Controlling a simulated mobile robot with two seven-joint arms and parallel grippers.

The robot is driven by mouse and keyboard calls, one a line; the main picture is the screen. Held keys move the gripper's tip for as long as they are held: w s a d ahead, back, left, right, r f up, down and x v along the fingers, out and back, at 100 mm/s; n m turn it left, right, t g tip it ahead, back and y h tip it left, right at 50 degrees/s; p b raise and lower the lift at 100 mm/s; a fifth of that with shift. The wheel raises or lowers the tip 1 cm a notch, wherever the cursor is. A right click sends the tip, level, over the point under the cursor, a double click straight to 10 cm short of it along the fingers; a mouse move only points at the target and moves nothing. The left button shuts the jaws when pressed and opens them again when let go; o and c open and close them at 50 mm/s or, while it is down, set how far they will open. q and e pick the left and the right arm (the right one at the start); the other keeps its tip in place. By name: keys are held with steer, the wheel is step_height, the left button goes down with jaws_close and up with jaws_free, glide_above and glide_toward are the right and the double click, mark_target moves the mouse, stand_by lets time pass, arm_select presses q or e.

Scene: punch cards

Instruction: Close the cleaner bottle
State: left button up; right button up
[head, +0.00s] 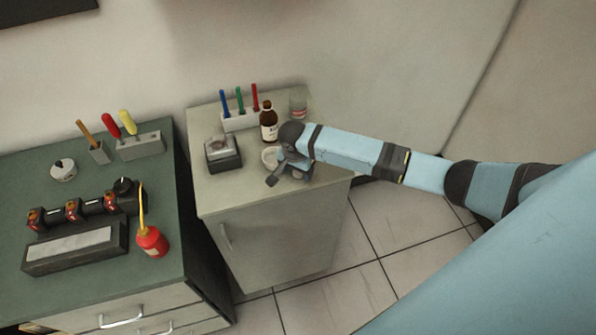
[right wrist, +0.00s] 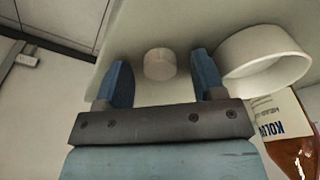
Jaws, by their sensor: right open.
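The brown cleaner bottle (head: 268,124) stands upright on the pale cabinet top, with a white label and no white cap seen on its neck. Part of its label (right wrist: 284,115) shows at the right of the right wrist view. A small round white cap (right wrist: 160,63) lies on the cabinet top. My right gripper (head: 284,177) is low over the cabinet top, in front of the bottle. In the wrist view its open fingers (right wrist: 162,82) stand either side of the cap, with a gap on each side. My left gripper is not in view.
A white round dish (head: 269,158) is close beside the right gripper; it looks large in the wrist view (right wrist: 263,62). A pen block (head: 240,121), a jar (head: 298,106) and a grey box (head: 223,153) share the cabinet top. A green bench (head: 165,200) with tools stands left.

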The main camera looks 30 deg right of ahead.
steer(key=c, duration=1)
step_height(320, 180, up, 20)
steer(key=b, duration=0.1)
steer(key=shift+b, duration=0.3)
